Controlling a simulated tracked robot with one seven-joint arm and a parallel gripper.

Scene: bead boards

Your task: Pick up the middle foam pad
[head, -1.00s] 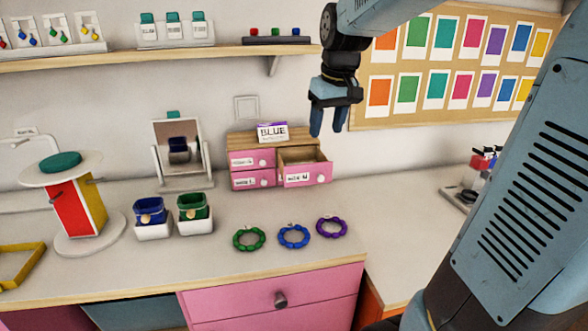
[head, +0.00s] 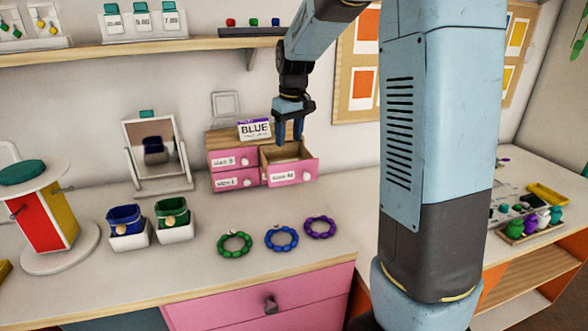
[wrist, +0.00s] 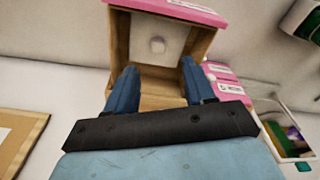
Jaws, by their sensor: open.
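I cannot make out a clear foam pad in the head view. My gripper (head: 289,141) is open, pointing down just over the open pink-fronted drawer (head: 292,176) of the small drawer unit. In the wrist view, my gripper's two blue fingers (wrist: 159,68) are spread apart over the wooden drawer, with nothing between them. A pale square piece (wrist: 172,40) with a small round knob-like spot shows inside the drawer; I cannot tell whether it is a pad. The drawer's inside is mostly hidden in the head view.
A BLUE sign (head: 255,130) stands on the drawer unit. Green (head: 234,244), blue (head: 281,238) and purple (head: 320,228) bead rings lie in front. A mirror (head: 155,150) and two jars in white holders stand left. A shelf (head: 150,48) runs above.

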